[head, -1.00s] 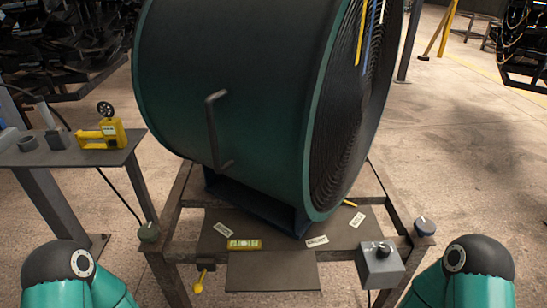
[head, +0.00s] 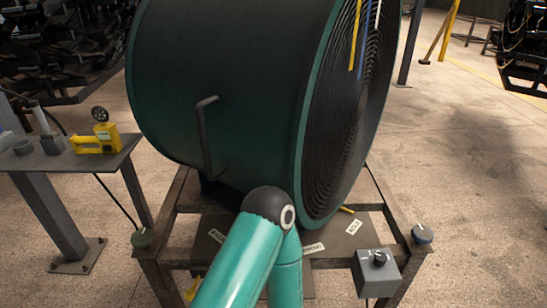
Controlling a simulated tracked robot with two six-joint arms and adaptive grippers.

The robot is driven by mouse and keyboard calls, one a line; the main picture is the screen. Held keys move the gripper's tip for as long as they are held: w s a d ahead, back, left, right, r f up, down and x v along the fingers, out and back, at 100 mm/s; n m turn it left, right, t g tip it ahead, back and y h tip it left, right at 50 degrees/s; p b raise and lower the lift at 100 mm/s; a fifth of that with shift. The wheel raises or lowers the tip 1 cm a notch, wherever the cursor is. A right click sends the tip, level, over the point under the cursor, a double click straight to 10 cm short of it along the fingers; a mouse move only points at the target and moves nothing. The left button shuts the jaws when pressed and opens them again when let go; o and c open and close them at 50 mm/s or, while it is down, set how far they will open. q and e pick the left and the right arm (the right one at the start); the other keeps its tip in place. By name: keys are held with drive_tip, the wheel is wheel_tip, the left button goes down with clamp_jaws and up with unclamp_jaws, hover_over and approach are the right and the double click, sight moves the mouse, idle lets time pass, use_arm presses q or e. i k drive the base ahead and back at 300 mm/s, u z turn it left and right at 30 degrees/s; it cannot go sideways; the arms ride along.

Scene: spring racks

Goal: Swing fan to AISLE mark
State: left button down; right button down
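The fan (head: 235,90) is a large dark teal drum on a low swivel base, its ringed grille (head: 335,120) facing right. A bent grey handle (head: 204,135) stands on its side. A small yellow pointer (head: 347,209) shows below the grille, near the right label. My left arm's teal links and dark joint cross in front of the stand. Neither gripper is in view.
A side table (head: 50,162) at left holds a yellow tool (head: 95,140). Yellow, blue and white streamers hang at the grille. Floor at right is clear.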

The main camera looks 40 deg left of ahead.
sight(248, 95)
drive_tip(key=u, duration=0.55)
drive_tip(key=i, duration=0.1)
drive_tip(key=z, duration=0.9)
drive_tip(key=k, duration=1.5)
drive_tip(key=u, duration=0.85)
drive_tip(key=i, duration=0.8)
drive_tip(key=z, duration=0.05)
